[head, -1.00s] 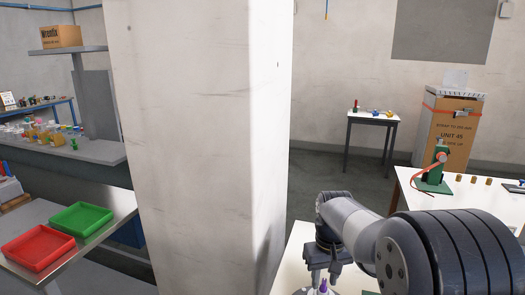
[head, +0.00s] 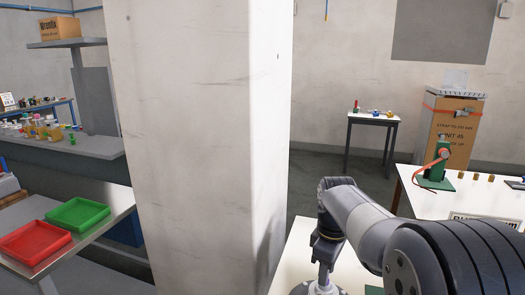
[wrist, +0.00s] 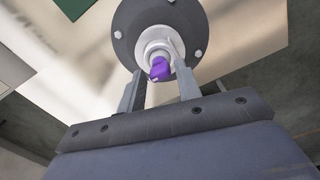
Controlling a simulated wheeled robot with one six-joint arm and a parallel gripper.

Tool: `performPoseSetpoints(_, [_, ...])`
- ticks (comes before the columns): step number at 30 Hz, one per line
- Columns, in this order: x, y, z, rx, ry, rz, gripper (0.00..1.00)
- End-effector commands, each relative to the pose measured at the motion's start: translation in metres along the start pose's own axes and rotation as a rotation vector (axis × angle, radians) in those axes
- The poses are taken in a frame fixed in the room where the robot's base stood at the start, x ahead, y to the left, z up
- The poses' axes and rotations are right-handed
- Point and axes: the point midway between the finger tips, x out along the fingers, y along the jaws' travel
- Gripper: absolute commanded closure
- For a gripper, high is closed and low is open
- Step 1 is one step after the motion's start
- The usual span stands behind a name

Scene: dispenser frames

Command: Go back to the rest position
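My gripper (head: 324,272) points down over the near white table in the head view, at the lower middle. In the wrist view, its two fingers (wrist: 161,88) stand apart with a clear gap on both sides of a purple tip (wrist: 160,70). The tip rises from a pale collar on a dark round flange (wrist: 127,32) with bolts. The fingers do not appear to touch the tip. In the head view the flange (head: 302,289) shows only in part at the bottom edge, below the fingers.
A white pillar (head: 200,150) stands left of my arm. Red (head: 35,242) and green (head: 78,214) trays lie on a bench at far left. Another white table (head: 480,200) with a green device (head: 437,165) is at right. A small table (head: 372,120) and a box (head: 448,130) stand behind.

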Motion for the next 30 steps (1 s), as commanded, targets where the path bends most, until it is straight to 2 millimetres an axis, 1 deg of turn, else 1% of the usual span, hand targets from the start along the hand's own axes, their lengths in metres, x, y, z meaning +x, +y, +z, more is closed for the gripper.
performPoseSetpoints(1, [0.003,0.0,0.0,-0.038,0.001,0.001,0.67])
performPoseSetpoints(10, [0.002,0.0,0.0,-0.258,0.0,0.0,0.67])
performPoseSetpoints(12, [-0.011,0.0,0.0,-0.26,0.001,0.003,0.67])
performPoseSetpoints(16, [-0.021,0.0,0.0,-0.258,0.001,0.001,0.67])
performPoseSetpoints(21, [-0.025,0.0,0.0,-0.256,0.0,0.0,0.67])
performPoseSetpoints(30, [-0.024,-0.001,0.001,-0.254,0.0,0.001,0.67])
